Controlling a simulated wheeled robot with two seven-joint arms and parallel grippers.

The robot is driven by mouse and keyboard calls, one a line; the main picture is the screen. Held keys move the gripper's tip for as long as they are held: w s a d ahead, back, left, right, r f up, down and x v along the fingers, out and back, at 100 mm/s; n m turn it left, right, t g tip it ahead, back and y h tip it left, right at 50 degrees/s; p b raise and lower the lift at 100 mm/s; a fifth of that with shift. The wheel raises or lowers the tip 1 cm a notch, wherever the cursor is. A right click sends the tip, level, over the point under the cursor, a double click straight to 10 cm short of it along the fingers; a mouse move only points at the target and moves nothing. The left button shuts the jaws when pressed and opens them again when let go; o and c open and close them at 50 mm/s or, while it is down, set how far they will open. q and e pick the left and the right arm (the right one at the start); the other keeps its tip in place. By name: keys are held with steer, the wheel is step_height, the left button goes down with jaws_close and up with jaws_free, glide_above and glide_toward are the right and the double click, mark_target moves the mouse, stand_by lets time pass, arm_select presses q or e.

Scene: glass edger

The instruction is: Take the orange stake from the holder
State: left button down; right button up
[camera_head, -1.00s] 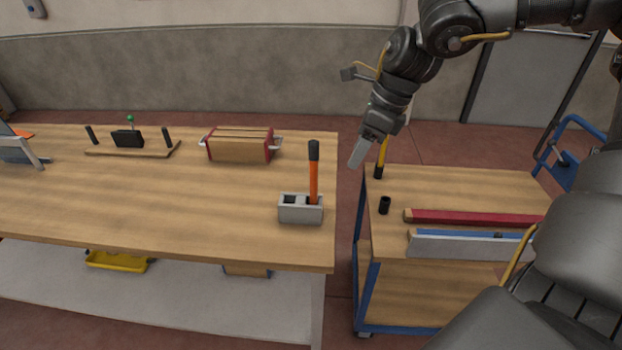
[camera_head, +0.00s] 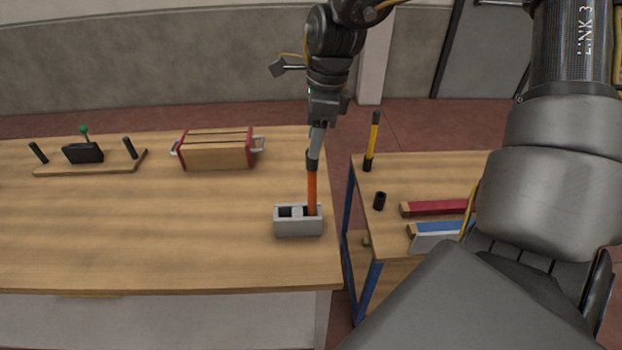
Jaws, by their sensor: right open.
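The orange stake (camera_head: 312,193) stands upright in the right hole of the grey holder (camera_head: 298,227), near the right edge of the wooden table. The holder's left hole looks empty. My right gripper (camera_head: 316,150) points down at the stake's dark top and overlaps it in the view. It is open. I cannot tell whether its fingers stand around the top or behind it. My left gripper is not in view.
A red-ended wooden box (camera_head: 218,150) and a board with black pegs (camera_head: 90,167) stand further back on the table. Right of a gap, a cart (camera_head: 420,170) carries a yellow stake (camera_head: 373,140), a black cup (camera_head: 380,200) and red and blue bars.

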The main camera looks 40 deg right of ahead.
mark_target(311, 161)
steer(key=shift+w+a+f, duration=0.1)
steer(key=shift+w+f, duration=0.1)
steer(key=shift+f, duration=0.55)
steer(key=shift+s, duration=0.1)
steer(key=shift+f+p, duration=0.4)
steer(key=shift+p, duration=0.05)
steer(key=f, duration=0.1)
steer(key=f+p, duration=0.1)
steer(key=f, duration=0.1)
steer(key=shift+w+a+f, duration=0.1)
steer(key=shift+w+f, duration=0.15)
steer(key=shift+f, duration=0.4)
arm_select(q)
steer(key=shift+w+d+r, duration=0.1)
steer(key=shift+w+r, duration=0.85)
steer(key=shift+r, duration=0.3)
arm_select(e)
steer(key=shift+a, duration=0.1)
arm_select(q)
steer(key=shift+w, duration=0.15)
arm_select(e)
jaws_close()
